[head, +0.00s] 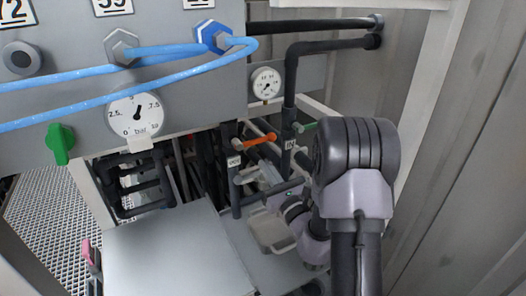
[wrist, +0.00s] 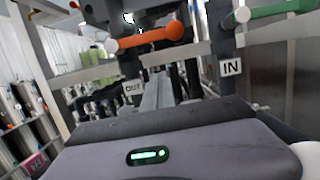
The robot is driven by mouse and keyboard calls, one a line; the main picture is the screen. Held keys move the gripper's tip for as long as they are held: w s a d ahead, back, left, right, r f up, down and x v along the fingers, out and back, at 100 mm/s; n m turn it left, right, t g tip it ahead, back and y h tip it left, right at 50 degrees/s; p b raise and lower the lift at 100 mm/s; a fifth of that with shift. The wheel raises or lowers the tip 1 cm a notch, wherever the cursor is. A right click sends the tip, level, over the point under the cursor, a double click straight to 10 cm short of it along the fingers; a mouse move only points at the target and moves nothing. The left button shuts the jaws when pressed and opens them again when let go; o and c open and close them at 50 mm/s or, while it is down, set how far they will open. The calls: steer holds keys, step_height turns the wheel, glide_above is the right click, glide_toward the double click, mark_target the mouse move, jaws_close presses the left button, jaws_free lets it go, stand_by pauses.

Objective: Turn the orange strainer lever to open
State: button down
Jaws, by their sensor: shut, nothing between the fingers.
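The orange strainer lever (head: 262,138) is a short bar on the dark pipework below the small gauge. In the wrist view the orange lever (wrist: 147,37) lies nearly level near the top, with a pale cap at its left end and a rounded orange right end. My gripper (head: 267,174) is shut and empty, pointing towards the pipework below the lever. In the wrist view its fingers (wrist: 163,88) reach forward under the lever, apart from it. Contact is not visible. The exact fingertip position is partly lost among the pipes.
A green lever (head: 305,126) sits right of the orange one, by the IN label (wrist: 231,68). An OUT label (head: 233,161) hangs on the left. Dark pipes and a pale frame crowd the space around my gripper. A grey flat-topped box (head: 165,255) stands at front left.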

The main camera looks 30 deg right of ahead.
mark_target(256, 141)
steer(key=shift+w+a+r, duration=0.1)
steer(key=shift+w+r, duration=0.15)
steer(key=shift+r, duration=0.45)
steer(key=shift+w+d+r, duration=0.1)
steer(key=shift+w+r, duration=0.1)
steer(key=shift+r, duration=0.5)
steer(key=shift+w+a+r, duration=0.1)
steer(key=shift+w+r, duration=0.15)
steer(key=shift+r, duration=0.45)
